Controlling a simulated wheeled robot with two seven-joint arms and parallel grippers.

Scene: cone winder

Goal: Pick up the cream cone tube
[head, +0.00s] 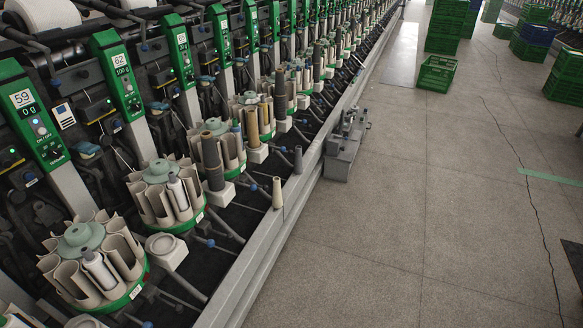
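A slim cream cone tube (277,193) stands upright on the light grey front rail (262,232) of the winding machine, near the middle of the head view. A shorter grey tube (298,160) stands a little behind it along the same rail. A tan tube (252,127) stands on a white holder further back on the machine. Neither of my grippers shows in the head view.
Round magazines with green rims (88,262) line the machine on the left, with rods and blue knobs between them. A grey metal box (343,157) juts from the rail onto the floor. Green crates (436,74) stand at the back right. The grey floor (400,230) is mostly clear.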

